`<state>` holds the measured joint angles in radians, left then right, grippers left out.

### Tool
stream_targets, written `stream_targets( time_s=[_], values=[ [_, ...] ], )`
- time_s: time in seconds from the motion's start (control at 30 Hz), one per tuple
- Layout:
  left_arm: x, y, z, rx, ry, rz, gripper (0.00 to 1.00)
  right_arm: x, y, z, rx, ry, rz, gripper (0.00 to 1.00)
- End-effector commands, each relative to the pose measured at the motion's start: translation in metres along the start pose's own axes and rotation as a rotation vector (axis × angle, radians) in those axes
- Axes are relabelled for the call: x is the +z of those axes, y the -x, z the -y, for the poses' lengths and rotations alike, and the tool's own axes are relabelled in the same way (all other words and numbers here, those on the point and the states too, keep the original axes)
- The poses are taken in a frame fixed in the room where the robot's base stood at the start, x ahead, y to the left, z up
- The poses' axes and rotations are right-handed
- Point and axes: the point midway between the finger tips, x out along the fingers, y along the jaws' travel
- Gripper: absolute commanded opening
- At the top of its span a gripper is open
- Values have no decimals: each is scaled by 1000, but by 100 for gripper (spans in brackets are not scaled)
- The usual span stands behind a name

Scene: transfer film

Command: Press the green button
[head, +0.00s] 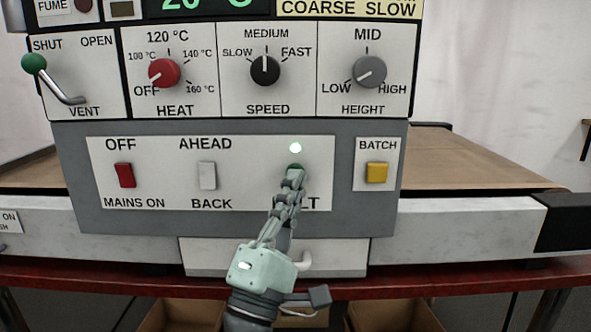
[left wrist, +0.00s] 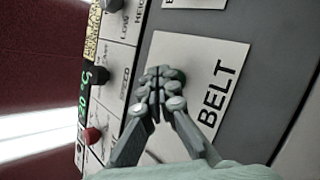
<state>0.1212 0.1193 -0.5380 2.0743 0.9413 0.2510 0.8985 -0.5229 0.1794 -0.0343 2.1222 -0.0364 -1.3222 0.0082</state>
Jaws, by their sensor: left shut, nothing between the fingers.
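The green button (head: 295,166) is on the white lower panel, above the partly covered BELT label. Only its top edge shows; my left gripper (head: 294,176) covers the rest. The gripper is shut and empty, with its fingertips at the button. In the left wrist view the closed fingertips (left wrist: 158,78) lie over the button, and a dark green rim (left wrist: 179,76) shows beside them. I cannot tell whether the button is pushed in. My right gripper is not in view.
A red MAINS rocker (head: 125,175), a white AHEAD/BACK rocker (head: 207,175) and a yellow BATCH button (head: 376,172) share the lower face. Above are the HEAT (head: 163,73), SPEED (head: 265,70) and HEIGHT (head: 370,71) knobs and a green-balled vent lever (head: 34,64).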

Motion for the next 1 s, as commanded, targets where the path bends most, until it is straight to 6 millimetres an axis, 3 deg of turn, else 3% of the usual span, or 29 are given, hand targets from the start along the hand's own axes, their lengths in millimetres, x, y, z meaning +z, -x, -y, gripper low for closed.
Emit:
stream_targets(
  time_s=[0.23, 0.7, 1.0],
  values=[
    [4, 5, -3, -1, 1, 0, 0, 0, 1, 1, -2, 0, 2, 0],
    [27, 37, -27, -1, 1, 1, 0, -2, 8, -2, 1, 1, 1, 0],
    [30, 42, -30, 0, 0, 0, 0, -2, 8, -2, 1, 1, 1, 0]
  ],
)
